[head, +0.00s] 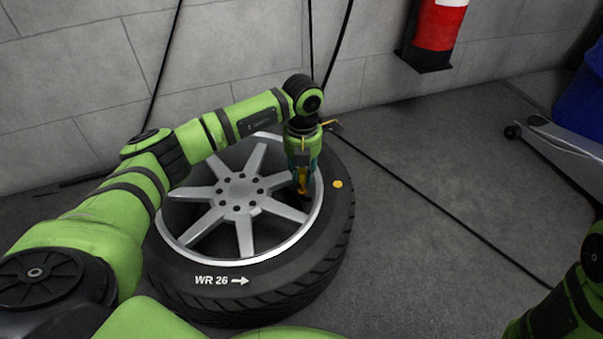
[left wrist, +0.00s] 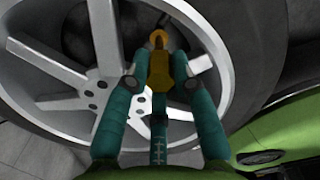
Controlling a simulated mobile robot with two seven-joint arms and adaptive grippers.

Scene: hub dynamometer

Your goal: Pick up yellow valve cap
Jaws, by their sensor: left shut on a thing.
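The yellow valve cap (left wrist: 158,38) shows at the tips of my left gripper (left wrist: 161,50) in the left wrist view. It lies over the wheel's rim, and the fingertips partly hide it. In the head view my left gripper (head: 302,187) points down at the right inner side of the rim, between spokes. Its teal fingers are closed together on the cap, which I cannot clearly separate from the orange finger parts there. I cannot tell whether the cap is still touching a valve stem. My right gripper is out of view; only part of that arm shows at the lower right.
The wheel's tyre (head: 318,262) lies flat on the grey floor, with a silver spoked rim (head: 247,236). A yellow dot (head: 338,184) marks the tyre. A red cylinder (head: 440,25) is at the wall. A dark cable (head: 430,200) crosses otherwise open floor at right.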

